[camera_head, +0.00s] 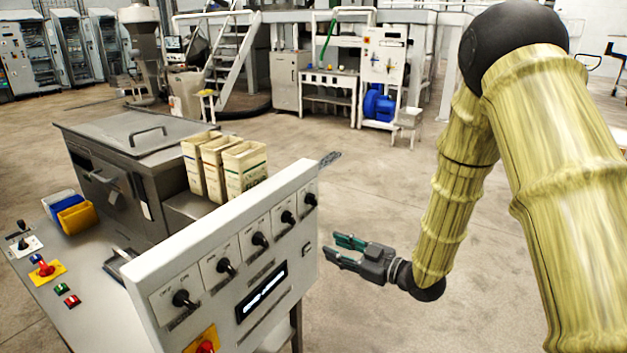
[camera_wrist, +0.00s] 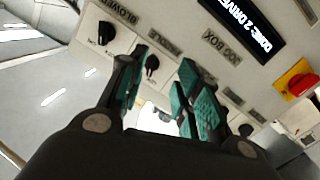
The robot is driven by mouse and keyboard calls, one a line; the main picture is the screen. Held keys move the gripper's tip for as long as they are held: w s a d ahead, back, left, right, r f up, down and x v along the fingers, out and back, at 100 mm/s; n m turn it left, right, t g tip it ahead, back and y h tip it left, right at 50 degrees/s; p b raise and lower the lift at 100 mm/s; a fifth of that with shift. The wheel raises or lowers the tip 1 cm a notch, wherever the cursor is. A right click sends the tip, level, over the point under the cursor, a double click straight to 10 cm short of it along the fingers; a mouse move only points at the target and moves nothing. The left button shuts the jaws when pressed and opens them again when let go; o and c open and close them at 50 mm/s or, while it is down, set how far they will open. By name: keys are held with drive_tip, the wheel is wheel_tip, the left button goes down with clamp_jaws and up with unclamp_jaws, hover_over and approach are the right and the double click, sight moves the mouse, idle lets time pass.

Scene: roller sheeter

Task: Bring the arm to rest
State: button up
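My gripper (camera_head: 338,248) hangs at the end of my arm, just right of the white control panel (camera_head: 230,240) in the head view. In the wrist view my gripper (camera_wrist: 160,75) has its two green-padded fingers apart with nothing between them, so it is open. The panel's face fills much of the wrist view, with a black knob (camera_wrist: 152,65) seen between the fingertips. I cannot tell the exact gap between the fingers and the panel, but in the head view they appear apart.
The panel carries several black knobs, a lit display (camera_head: 262,290) and a red button (camera_head: 205,347) on yellow. Behind it stand a steel machine (camera_head: 135,140) and cream cartons (camera_head: 244,167). Open concrete floor (camera_head: 380,170) lies behind my gripper, with stairs and cabinets farther back.

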drive_tip(key=s+d+f+m+g+h, duration=0.1)
drive_tip(key=s+d+f+m+h, duration=0.15)
drive_tip(key=s+f, duration=0.55)
drive_tip(key=s+d+f+m+g+h, duration=0.2)
drive_tip(key=s+f+m+h, duration=0.15)
drive_tip(key=f, duration=0.75)
drive_tip(key=s+d+f+m+g+h, duration=0.1)
drive_tip(key=s+d+f+m+h, duration=0.15)
drive_tip(key=s+f, duration=0.55)
drive_tip(key=s+d+f+m+g+h, duration=0.1)
drive_tip(key=s+f+g, duration=0.1)
drive_tip(key=s, duration=0.6)
drive_tip(key=s+d+f+m+g+h, duration=0.2)
drive_tip(key=s+f, duration=0.3)
drive_tip(key=s, duration=0.3)
drive_tip(key=s+d+f+m+g+h, duration=0.1)
drive_tip(key=s+d+f+m+g, duration=0.1)
drive_tip(key=s, duration=0.6)
wheel_tip(320, 180, down, 2)
drive_tip(key=shift+f+g, duration=0.1)
drive_tip(key=shift+g, duration=0.5)
drive_tip(key=shift+m, duration=0.25)
